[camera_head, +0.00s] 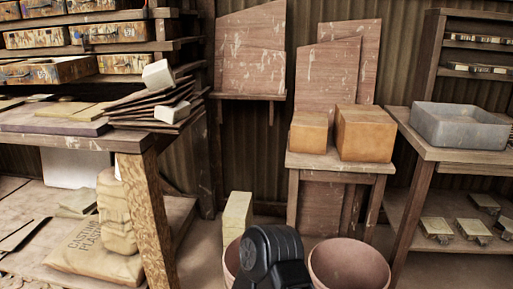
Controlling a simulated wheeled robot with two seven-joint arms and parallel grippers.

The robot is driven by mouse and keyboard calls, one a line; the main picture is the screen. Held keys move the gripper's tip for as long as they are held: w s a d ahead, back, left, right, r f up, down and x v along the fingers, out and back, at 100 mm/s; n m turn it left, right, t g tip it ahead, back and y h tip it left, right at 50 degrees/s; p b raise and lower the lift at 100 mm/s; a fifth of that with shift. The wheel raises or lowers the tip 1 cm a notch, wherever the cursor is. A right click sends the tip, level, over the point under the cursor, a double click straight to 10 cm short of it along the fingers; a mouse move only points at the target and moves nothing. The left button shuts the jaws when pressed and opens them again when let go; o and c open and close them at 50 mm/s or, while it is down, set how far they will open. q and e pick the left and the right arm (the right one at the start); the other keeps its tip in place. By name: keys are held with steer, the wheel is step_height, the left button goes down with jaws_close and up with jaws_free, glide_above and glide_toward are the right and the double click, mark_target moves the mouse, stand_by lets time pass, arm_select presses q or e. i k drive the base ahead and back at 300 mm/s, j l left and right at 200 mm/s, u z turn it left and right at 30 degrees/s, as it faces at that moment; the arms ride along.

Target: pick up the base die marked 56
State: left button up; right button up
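Several small dies sit on the lower shelf of the bench at the right. They have pale tops and dark metal parts. One die (438,229) is at the left, one (473,231) is in the middle, one (485,202) is farther back, and another (506,226) is near the right edge. Their markings are too small to read, so I cannot tell which is 56. Neither of my grippers shows; only a black part of my own body rises at the bottom middle.
A grey basin (458,126) stands on the right bench (425,150). A small table (335,168) holds two tan blocks (365,135). A terracotta pot (348,265) stands on the floor. The left workbench (130,142) carries stacked slabs, with a plaster sack (95,262) below.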

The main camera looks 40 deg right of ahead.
mark_target(473, 229)
steer(key=z, duration=2.5)
steer(key=i+l, duration=0.4)
steer(key=i, duration=0.15)
steer(key=i+l, duration=0.4)
steer(key=i, duration=0.15)
